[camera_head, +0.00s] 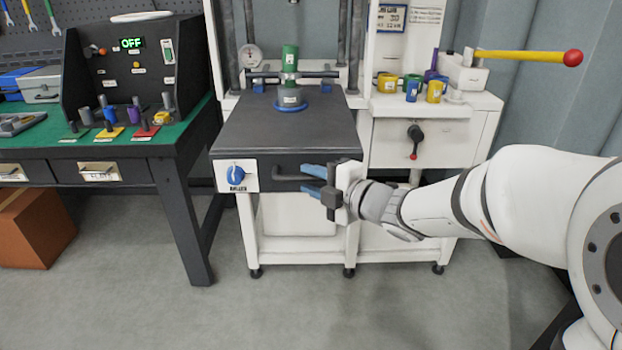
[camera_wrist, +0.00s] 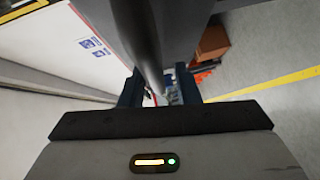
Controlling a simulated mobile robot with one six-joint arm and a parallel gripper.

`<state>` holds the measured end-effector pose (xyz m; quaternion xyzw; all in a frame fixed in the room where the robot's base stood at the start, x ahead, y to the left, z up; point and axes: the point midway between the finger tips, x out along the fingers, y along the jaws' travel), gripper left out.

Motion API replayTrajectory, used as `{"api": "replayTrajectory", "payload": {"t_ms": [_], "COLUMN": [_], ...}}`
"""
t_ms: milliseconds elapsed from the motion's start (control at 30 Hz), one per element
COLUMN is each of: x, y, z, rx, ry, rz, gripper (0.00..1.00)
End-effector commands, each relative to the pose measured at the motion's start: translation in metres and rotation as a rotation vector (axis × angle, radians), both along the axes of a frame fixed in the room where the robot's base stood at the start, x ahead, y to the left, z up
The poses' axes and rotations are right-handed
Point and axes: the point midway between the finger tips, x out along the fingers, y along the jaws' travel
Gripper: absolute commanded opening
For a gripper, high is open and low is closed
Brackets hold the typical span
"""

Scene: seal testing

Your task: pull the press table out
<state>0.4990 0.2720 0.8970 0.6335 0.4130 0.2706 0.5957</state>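The press table (camera_head: 250,130) is a dark grey slab in the white press frame, with a dark front face. A dark bar handle (camera_head: 288,178) sits on that face, right of a blue knob on a white plate (camera_head: 237,176). My gripper (camera_head: 312,182) is at the handle's right end, its blue fingers apart, one above and one below the bar. In the wrist view, the handle (camera_wrist: 138,40) runs down between the two fingers of my gripper (camera_wrist: 158,92), with a gap visible on its right. Whether a finger touches the bar cannot be told.
A green-topped bench (camera_head: 100,147) stands left. A white side cabinet (camera_head: 440,137) with coloured rings and a red-knobbed lever (camera_head: 530,57) stands right. Floor in front (camera_head: 300,310) is clear.

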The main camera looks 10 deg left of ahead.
Motion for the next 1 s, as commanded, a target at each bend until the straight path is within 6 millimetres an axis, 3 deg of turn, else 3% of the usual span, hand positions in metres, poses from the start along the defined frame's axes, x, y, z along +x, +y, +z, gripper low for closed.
{"api": "replayTrajectory", "payload": {"t_ms": [367, 1000], "x": [0.000, -0.037], "y": [-0.001, -0.061], "z": [0.003, 0.013], "rx": [0.003, 0.002], "ry": [-0.004, -0.002], "rz": [0.001, 0.000], "gripper": [0.36, 0.36]}}
